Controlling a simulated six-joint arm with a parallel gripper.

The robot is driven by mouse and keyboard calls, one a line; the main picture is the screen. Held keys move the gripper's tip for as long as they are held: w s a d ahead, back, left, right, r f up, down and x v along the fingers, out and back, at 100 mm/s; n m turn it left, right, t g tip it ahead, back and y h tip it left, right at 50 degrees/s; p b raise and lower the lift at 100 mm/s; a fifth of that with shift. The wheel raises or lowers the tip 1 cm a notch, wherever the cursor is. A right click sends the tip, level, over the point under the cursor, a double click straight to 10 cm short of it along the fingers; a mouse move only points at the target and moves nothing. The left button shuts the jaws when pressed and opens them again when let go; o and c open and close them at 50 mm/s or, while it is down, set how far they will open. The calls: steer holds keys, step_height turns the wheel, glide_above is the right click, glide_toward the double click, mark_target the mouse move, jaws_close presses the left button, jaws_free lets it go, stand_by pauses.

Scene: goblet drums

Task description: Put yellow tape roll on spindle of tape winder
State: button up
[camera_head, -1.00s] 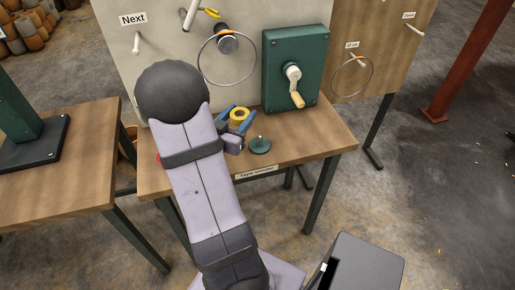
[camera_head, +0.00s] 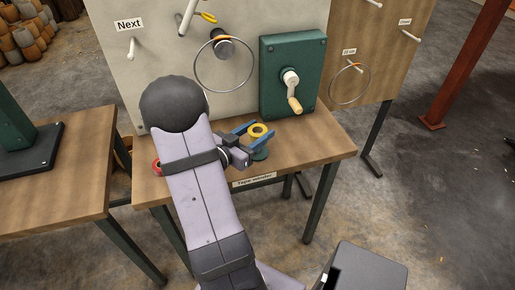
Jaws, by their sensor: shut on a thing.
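The yellow tape roll (camera_head: 258,136) is between the blue fingers of my gripper (camera_head: 263,129), which is shut on it. The roll is roughly level, with its hole facing up. The tape winder's round green base (camera_head: 261,154) stands on the wooden table just below the roll in the picture. Its spindle is hidden behind the roll and gripper. The roll looks to be over or close to the spindle. I cannot tell whether the spindle is inside the hole.
A red roll (camera_head: 156,168) lies at the table's left, partly behind my arm. A green box with a crank (camera_head: 293,77) stands at the table's back right. A pale board (camera_head: 146,72) with pegs and a large ring rises behind. The table's right side (camera_head: 318,146) is clear.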

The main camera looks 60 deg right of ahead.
steer(key=shift+f, duration=3.3)
steer(key=shift+f+b, duration=0.3)
steer(key=shift+b, duration=0.1)
steer(key=o, duration=1.1)
steer(key=shift+r, duration=0.1)
steer(key=shift+c, duration=0.2)
steer(key=shift+r, duration=0.2)
steer(key=v, duration=1.2)
